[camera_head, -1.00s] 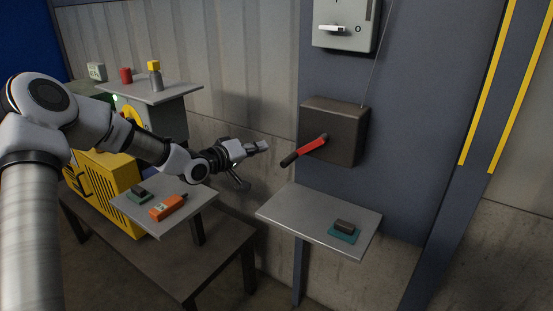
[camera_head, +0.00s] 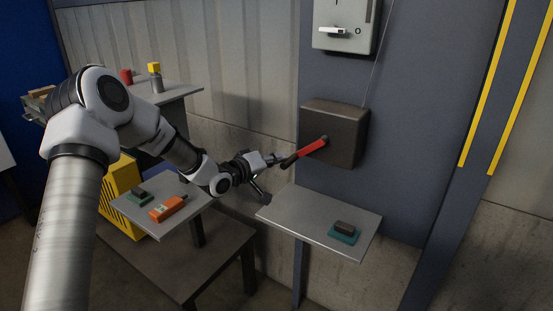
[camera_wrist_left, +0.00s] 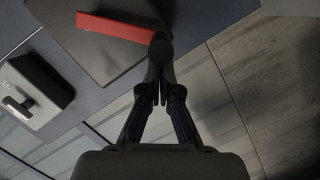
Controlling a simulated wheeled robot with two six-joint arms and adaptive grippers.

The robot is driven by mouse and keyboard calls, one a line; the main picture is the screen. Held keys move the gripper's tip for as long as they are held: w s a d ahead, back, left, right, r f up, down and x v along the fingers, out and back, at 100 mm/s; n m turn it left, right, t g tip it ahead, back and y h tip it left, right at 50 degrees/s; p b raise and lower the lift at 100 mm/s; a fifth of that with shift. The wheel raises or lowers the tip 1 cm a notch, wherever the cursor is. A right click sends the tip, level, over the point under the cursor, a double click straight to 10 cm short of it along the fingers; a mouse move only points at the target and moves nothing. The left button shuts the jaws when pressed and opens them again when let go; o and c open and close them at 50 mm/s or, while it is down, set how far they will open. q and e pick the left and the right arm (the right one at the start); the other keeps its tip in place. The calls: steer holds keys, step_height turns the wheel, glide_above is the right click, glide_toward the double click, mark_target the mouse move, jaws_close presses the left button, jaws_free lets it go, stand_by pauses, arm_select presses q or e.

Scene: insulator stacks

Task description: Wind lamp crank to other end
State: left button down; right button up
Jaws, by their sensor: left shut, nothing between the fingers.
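The lamp crank has a red arm (camera_head: 312,146) with a dark knob (camera_head: 289,161) at its outer end. It is mounted on the front of a dark brown box (camera_head: 345,127) on the blue-grey wall panel, and the arm points left and slightly down. My left gripper (camera_head: 281,158) is shut and empty, its tips at or very near the knob. In the left wrist view the red arm (camera_wrist_left: 115,27) runs to the dark knob (camera_wrist_left: 161,47), just past the closed fingertips (camera_wrist_left: 157,88). I cannot tell whether they touch. My right gripper is not in view.
A thin cable (camera_head: 376,62) rises from the box beside a grey switch box (camera_head: 346,40). A grey shelf (camera_head: 290,214) below holds a dark block on a teal pad (camera_head: 344,235). Another shelf at left holds an orange device (camera_head: 167,208). Open space lies left of the crank.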

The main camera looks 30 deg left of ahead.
arm_select(q)
steer(key=shift+d+f+n, duration=0.1)
steer(key=shift+f+n, duration=0.2)
steer(key=shift+f, duration=0.1)
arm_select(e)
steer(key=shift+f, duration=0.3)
